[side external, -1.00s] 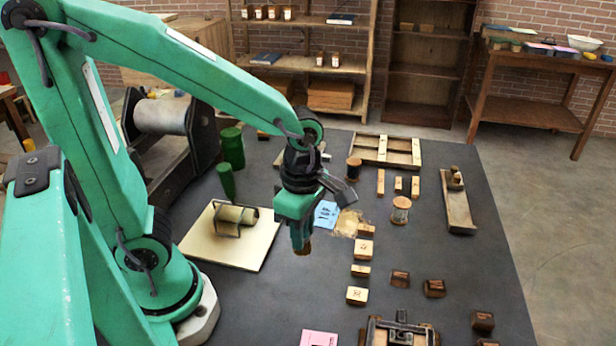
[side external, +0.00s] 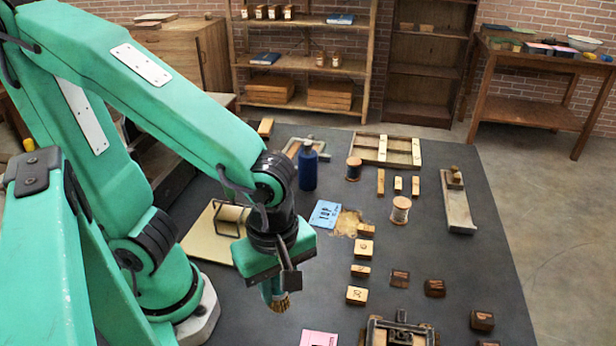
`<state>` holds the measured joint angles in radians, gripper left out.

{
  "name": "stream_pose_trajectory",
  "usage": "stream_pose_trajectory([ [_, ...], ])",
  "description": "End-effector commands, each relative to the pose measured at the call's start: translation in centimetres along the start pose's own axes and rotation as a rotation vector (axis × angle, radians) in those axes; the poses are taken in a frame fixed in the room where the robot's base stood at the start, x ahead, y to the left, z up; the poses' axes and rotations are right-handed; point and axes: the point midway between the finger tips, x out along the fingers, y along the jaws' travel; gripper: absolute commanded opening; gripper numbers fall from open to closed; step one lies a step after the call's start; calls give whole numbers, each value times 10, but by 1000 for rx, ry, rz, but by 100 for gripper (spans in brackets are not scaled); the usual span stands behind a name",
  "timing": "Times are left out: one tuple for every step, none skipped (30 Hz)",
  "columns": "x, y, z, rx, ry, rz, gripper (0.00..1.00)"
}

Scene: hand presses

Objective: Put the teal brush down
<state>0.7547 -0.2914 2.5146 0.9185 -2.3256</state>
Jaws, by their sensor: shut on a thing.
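My gripper (side external: 270,283) points down over the dark mat (side external: 420,250), in front of the cream slab with the roller. The handle is mostly hidden by the jaws and hard to tell from my teal gripper. The brush hangs about upright, with its bristles low over the mat; I cannot tell whether they touch it.
The cream slab (side external: 206,236) with a roller is partly behind my arm. To the right are several small wooden blocks (side external: 356,295), a blue card (side external: 325,213) and a spool (side external: 400,210). A pink card (side external: 319,338) and a small press (side external: 400,333) are in front. A blue bottle (side external: 308,170) stands behind.

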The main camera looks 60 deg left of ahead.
Motion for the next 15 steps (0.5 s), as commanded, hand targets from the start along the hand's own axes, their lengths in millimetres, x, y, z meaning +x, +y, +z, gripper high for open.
stream_pose_trajectory([
  [0, 0, 0, 2, 0, 0, 2],
  [0, 0, 0, 2, 0, 0, 2],
  [0, 0, 0, 1, 0, 0, 2],
  [0, 0, 0, 1, 0, 0, 2],
  [1, 1, -1, 0, 0, 0, 2],
  [1, 2, -2, -1, 0, 0, 2],
  [2, 3, -2, -2, 0, 0, 2],
  [3, 4, -3, -3, 0, 0, 2],
  [4, 5, -4, -4, 1, -1, 2],
  [5, 7, -6, -4, 1, -1, 2],
  [7, 8, -8, -4, 1, -1, 2],
  [9, 10, -10, -6, 1, -2, 2],
  [10, 12, -12, -5, 1, -2, 2],
  [12, 14, -14, -6, 1, -2, 2],
  [14, 17, -17, -6, 2, -3, 2],
])
